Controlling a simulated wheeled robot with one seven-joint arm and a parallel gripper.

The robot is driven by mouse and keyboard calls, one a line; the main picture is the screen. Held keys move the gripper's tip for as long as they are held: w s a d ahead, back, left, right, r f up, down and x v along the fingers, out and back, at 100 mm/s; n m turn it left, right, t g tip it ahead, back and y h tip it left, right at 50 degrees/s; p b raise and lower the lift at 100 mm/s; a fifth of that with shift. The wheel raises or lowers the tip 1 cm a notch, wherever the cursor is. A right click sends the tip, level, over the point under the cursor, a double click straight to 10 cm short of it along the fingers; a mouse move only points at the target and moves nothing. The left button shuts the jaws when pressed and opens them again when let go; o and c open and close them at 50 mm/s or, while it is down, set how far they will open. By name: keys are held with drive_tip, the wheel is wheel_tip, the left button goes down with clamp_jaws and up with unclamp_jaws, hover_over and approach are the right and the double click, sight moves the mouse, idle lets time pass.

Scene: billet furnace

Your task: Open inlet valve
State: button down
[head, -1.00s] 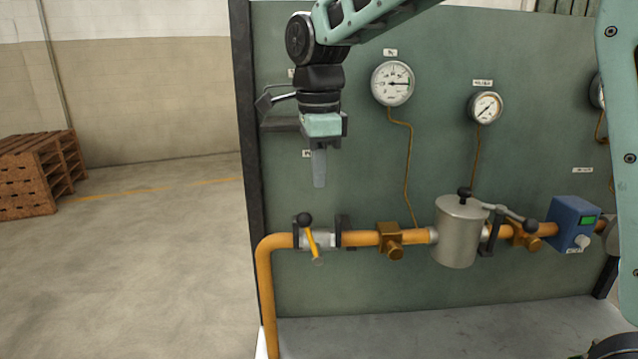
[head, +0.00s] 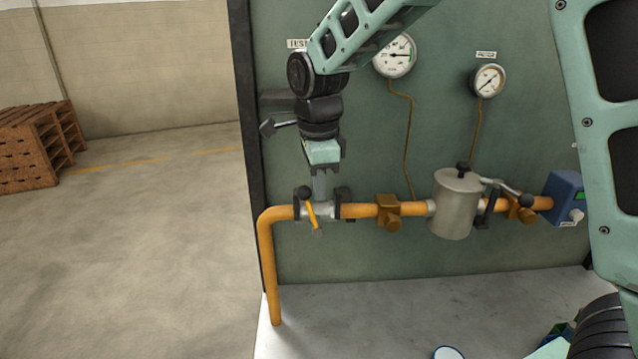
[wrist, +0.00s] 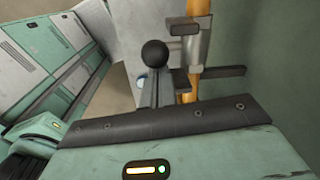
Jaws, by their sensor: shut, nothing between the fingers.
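The inlet valve (head: 322,211) is a grey body at the left end of the orange pipe. Its yellow lever (head: 311,213) lies crosswise to the pipe, with a black ball knob (head: 305,193) at its upper end. My gripper (head: 319,194) is shut and empty, pointing down just above and beside the knob, at the valve. Whether the fingers touch the lever cannot be told. In the wrist view the black knob (wrist: 154,53) shows just beyond the finger ends, with the valve body (wrist: 190,45) to its right. The yellow lever is not clearly visible there.
A steel canister (head: 455,205), brass fittings (head: 389,212) and a blue box (head: 564,197) sit farther right along the pipe. Gauges (head: 395,55) hang on the green panel (head: 430,130) behind. Wooden pallets (head: 36,145) stand far left; the floor between is clear.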

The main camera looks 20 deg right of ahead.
drive_tip(key=shift+a, duration=0.1)
drive_tip(key=shift+w+a+h+p, duration=0.1)
drive_tip(key=shift+a+h+p, duration=0.15)
drive_tip(key=shift+h+p, duration=0.2)
drive_tip(key=shift+w+a+h+p, duration=0.1)
drive_tip(key=shift+a+h+p, duration=0.2)
drive_tip(key=shift+p, duration=0.3)
drive_tip(key=shift+w+a+g+h+p, duration=0.25)
drive_tip(key=shift+a+g+h+p, duration=0.25)
drive_tip(key=shift+a+h+p, duration=0.35)
drive_tip(key=shift+w+a+f+g+h+p, duration=0.2)
drive_tip(key=shift+a+f+h+p, duration=0.2)
drive_tip(key=shift+a+h, duration=0.2)
drive_tip(key=shift+w+a+f+g+h+p, duration=0.25)
drive_tip(key=shift+a+h+p, duration=0.2)
drive_tip(key=shift+h, duration=0.25)
